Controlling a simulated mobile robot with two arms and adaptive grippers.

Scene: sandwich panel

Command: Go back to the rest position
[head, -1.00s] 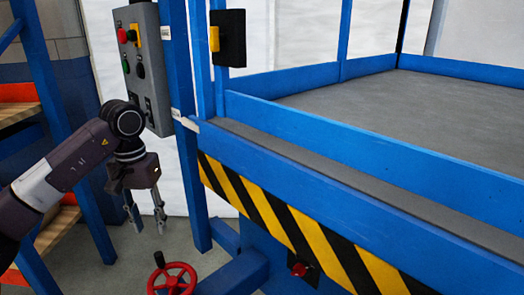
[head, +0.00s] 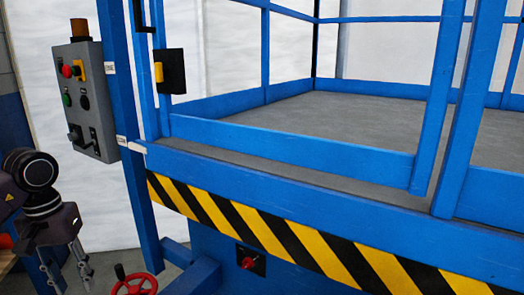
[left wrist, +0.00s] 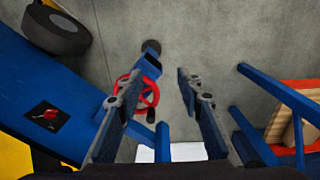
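My left gripper (head: 70,272) is at the lower left of the head view, below and left of the grey control panel (head: 86,98). It points down and touches nothing. In the left wrist view its two fingers (left wrist: 160,97) stand apart with nothing between them. The panel is on a blue post and has red, green, black and yellow controls, with an orange lamp on top. My right gripper is in neither view.
A blue lift platform with a railing (head: 290,150) and a yellow-black striped edge (head: 260,228) fills the right. A red handwheel (head: 134,284) stands low in front, and it also shows in the left wrist view (left wrist: 146,97).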

